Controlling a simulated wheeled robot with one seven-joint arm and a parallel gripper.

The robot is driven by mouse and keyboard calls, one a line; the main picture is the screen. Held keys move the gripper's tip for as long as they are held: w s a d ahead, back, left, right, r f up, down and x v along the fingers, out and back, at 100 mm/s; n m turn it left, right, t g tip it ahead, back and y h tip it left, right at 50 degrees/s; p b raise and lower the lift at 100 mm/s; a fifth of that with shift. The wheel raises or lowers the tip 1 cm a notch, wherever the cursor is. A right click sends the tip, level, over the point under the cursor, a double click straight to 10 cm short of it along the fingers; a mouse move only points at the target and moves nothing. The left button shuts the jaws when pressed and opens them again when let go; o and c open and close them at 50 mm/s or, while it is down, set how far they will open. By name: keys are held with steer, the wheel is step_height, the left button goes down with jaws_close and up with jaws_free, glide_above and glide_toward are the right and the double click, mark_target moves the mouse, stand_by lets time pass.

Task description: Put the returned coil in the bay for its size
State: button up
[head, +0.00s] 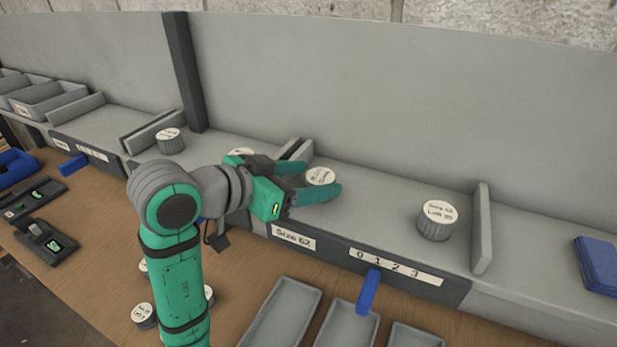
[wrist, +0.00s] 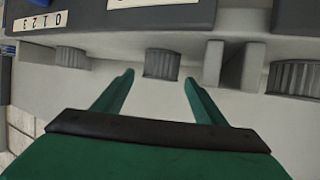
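A short ribbed grey coil (head: 320,176) with a white printed top sits upright on the shelf in the bay marked Size 62 (head: 293,237). My gripper (head: 322,180) reaches in level from the left with its fingers spread, one on each side of this coil. In the wrist view the coil (wrist: 161,64) shows at the gap between the fingertips (wrist: 158,79), with clear space on both sides. The near finger hides part of its side in the head view. Another coil (head: 437,220), its label seeming to read Size 62, stands farther right in the same bay.
Dividers bound the bay at right (head: 482,228) and left (wrist: 213,63). More coils (head: 170,140) stand in the bay to the left. A blue slider (head: 370,290) sits on the number strip (head: 395,266). Several coils (head: 143,315) and grey trays (head: 282,315) are on the bench below.

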steer(key=shift+s+a+r, duration=0.1)
steer(key=shift+r, duration=0.1)
steer(key=v, duration=1.1)
steer(key=shift+s+a, duration=0.2)
steer(key=shift+r, duration=0.15)
